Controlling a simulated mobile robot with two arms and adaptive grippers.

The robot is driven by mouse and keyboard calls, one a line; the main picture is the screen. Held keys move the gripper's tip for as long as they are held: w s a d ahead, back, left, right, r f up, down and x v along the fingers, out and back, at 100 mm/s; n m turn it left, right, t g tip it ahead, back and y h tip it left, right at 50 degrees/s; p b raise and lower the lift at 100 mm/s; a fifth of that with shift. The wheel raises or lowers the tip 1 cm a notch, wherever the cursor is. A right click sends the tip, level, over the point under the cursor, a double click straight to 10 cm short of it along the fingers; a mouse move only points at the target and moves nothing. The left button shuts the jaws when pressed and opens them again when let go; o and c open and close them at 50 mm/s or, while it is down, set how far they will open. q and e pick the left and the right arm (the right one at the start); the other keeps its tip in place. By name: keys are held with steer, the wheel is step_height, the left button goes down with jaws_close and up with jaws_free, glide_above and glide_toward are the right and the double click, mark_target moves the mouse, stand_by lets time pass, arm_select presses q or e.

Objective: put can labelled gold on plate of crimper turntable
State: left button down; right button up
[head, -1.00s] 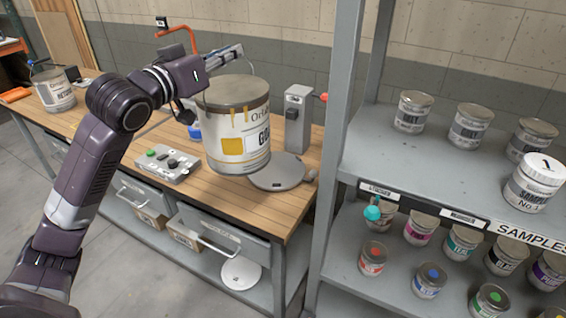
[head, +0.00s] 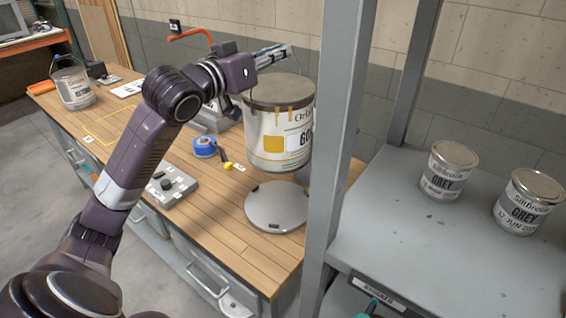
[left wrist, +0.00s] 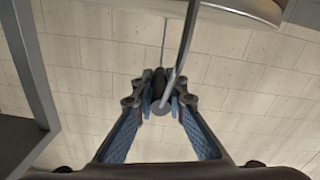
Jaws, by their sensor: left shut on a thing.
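The gold can (head: 279,132) is a large pale paint can with a gold square, yellow drips and a partly hidden label. It hangs upright by its wire handle from my left gripper (head: 284,50). In the left wrist view, the left gripper (left wrist: 160,97) is shut on the handle's grip, and the can (left wrist: 240,8) shows only at the top edge. The turntable plate (head: 277,208) is a bare grey disc on the bench. The can is in the air above the plate's far side, apart from it. My right gripper is out of view.
A grey shelf post (head: 338,150) stands close right of the can and plate. Grey-labelled cans (head: 449,171) stand on the shelf. On the wooden bench are a button box (head: 170,187), a blue tape measure (head: 205,147) and another can with a handle (head: 73,86).

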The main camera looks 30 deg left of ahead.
mark_target(276, 87)
arm_select(q)
steer(key=f, duration=0.6)
steer(key=shift+s, duration=0.2)
step_height(276, 87, down, 12)
steer(key=shift+f+p, duration=0.2)
steer(key=shift+p, duration=0.3)
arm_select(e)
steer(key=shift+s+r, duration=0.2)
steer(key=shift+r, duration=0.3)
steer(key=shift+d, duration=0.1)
arm_select(q)
steer(key=c, duration=2.3)
jaws_free()
steer(key=shift+f, duration=0.1)
steer(key=o, duration=0.4)
steer(key=shift+c, duration=0.2)
